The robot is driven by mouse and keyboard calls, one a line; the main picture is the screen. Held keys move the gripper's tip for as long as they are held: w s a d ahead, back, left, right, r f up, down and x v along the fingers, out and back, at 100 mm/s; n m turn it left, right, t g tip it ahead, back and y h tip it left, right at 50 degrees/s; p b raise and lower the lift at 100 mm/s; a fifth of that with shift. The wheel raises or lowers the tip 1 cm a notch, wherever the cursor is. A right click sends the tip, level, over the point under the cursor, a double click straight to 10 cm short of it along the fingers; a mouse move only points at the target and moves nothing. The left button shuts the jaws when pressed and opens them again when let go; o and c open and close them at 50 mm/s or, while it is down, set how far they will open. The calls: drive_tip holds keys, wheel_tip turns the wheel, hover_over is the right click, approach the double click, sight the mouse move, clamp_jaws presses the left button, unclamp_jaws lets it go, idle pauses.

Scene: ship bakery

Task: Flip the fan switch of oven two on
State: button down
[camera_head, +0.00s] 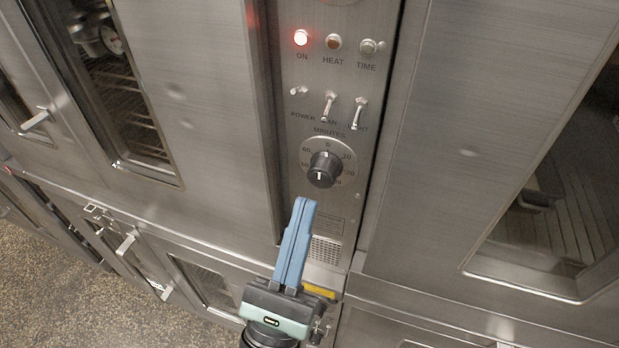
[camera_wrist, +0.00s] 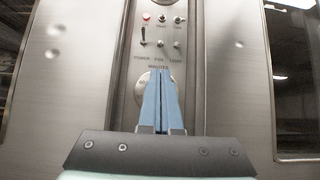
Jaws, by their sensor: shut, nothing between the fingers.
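The oven control panel (camera_head: 285,60) carries a row of three toggle switches. The fan switch (camera_head: 328,106) is the middle one, and its lever points down. It also shows in the wrist view (camera_wrist: 160,44), above my fingertips. The power switch (camera_head: 298,91) to its left looks tipped up. The light switch (camera_head: 360,113) to its right points down. My gripper (camera_head: 304,201) is shut and empty, its blue fingers below the minutes dial (camera_head: 323,170) in the head view. In the wrist view the fingertips (camera_wrist: 161,72) partly cover the dial. They appear apart from the switches.
Above the switches are a lit red ON lamp (camera_head: 301,38), an unlit HEAT lamp (camera_head: 334,41) and a TIME lamp (camera_head: 368,46). Steel oven doors flank the panel, with a window at right (camera_head: 550,215). Speckled floor (camera_head: 120,290) shows at lower left.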

sight(332, 106)
drive_tip(key=p+x, duration=0.3)
drive_tip(key=x, duration=0.5)
drive_tip(key=shift+w+d+r+p, duration=0.1)
drive_tip(key=shift+w+r+p, duration=0.1)
drive_tip(key=shift+p, duration=0.2)
drive_tip(key=shift+w+r, duration=0.1)
drive_tip(key=shift+w, duration=0.1)
drive_tip(key=shift+r+p, duration=0.15)
drive_tip(key=shift+p, duration=0.35)
drive_tip(key=shift+s+r+p, duration=0.1)
drive_tip(key=shift+s+p, duration=0.05)
drive_tip(key=shift+p, duration=0.2)
drive_tip(key=shift+g, duration=0.4)
